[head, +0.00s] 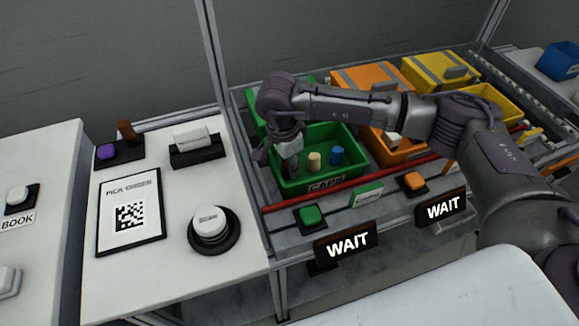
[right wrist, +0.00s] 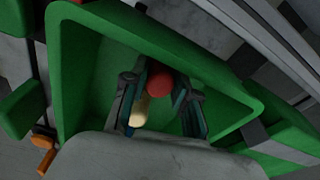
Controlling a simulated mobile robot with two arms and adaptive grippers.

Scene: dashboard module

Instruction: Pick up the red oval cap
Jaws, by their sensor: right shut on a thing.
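The green bin labelled CAPS (head: 325,187) stands on the rack in the head view. My right gripper (head: 284,160) reaches down into the bin's left side. In the right wrist view its two fingers (right wrist: 161,98) are around the red oval cap (right wrist: 159,86), shut on it. In the head view the cap is mostly hidden by the gripper. A cream cap (head: 314,160) and a blue cap (head: 336,155) stand upright in the bin to the right of the gripper. The cream cap (right wrist: 140,110) also shows near the fingers in the right wrist view. My left gripper is not in view.
A red rail (head: 330,190) runs along the front of the bins. An orange bin (head: 405,155) stands right of the green one. Green (head: 310,214) and orange (head: 414,181) buttons and WAIT signs (head: 347,245) are in front. A white table (head: 150,250) is at left.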

